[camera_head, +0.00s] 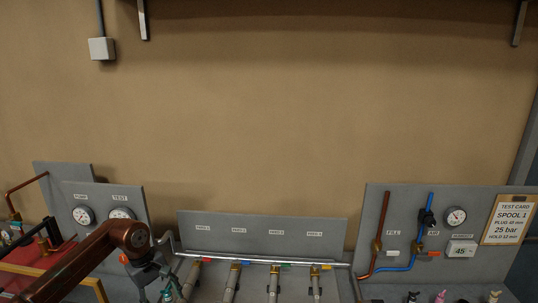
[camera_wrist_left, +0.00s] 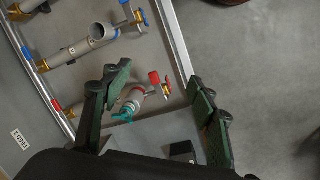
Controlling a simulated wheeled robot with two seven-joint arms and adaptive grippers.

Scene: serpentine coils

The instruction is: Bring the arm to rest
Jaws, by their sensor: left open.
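My left arm (camera_head: 92,262) comes in from the lower left in the head view and bends down at its joint. In the left wrist view my left gripper (camera_wrist_left: 160,80) is open, its two dark green fingers wide apart. Nothing is held; the fitting appears to lie beyond the fingers, and I cannot tell how far. My right gripper is not in view.
Several pipe stubs (camera_head: 232,281) stand along a rail before a low grey panel (camera_head: 262,235). Gauge panels stand at left (camera_head: 137,195) and right (camera_head: 385,207). A test card (camera_head: 508,219) hangs at right.

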